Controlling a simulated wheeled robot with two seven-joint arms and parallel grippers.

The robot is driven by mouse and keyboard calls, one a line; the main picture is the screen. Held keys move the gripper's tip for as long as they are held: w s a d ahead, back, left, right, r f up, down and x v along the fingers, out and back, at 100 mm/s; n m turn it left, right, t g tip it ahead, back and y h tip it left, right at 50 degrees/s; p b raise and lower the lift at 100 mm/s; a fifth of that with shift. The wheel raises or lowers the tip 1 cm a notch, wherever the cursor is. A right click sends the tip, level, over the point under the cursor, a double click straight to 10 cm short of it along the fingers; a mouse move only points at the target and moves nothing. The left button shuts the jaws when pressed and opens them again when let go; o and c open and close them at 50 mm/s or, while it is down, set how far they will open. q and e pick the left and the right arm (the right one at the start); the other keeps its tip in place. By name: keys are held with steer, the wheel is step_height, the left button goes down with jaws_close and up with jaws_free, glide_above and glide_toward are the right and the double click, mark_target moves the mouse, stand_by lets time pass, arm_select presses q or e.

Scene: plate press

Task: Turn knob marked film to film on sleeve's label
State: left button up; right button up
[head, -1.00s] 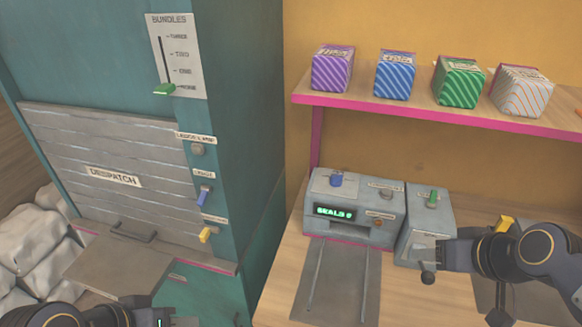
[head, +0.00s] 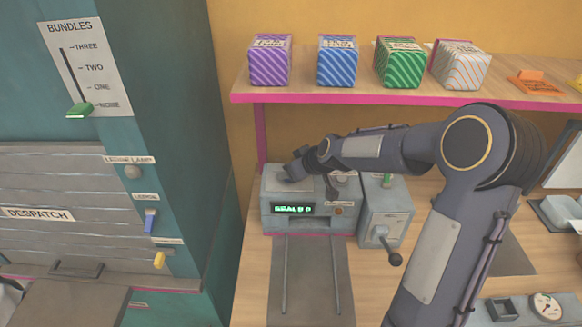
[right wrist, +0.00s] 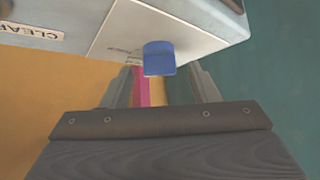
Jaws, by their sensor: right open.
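A blue knob (right wrist: 159,58) stands on the top face of the grey sealing machine (head: 283,222); in the head view my arm hides it. A pale plate with small unreadable lettering lies behind the knob. My right gripper (head: 292,172) is over the machine's top left. In the right wrist view its open fingers (right wrist: 162,84) stand apart on either side of the knob; contact cannot be told. The machine's display (head: 293,209) glows green and seems to read "SEALS 0". No sleeve can be made out. My left gripper is out of view.
A grey lever box (head: 383,212) stands right of the machine. Striped packs in purple (head: 269,62), blue (head: 337,62), green (head: 400,64) and white-orange (head: 460,66) sit on the pink-edged shelf (head: 300,98) above. A teal despatch cabinet (head: 165,50) stands left.

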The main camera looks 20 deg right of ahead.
steer(key=shift+w+f, duration=0.25)
steer(key=shift+w, duration=0.05)
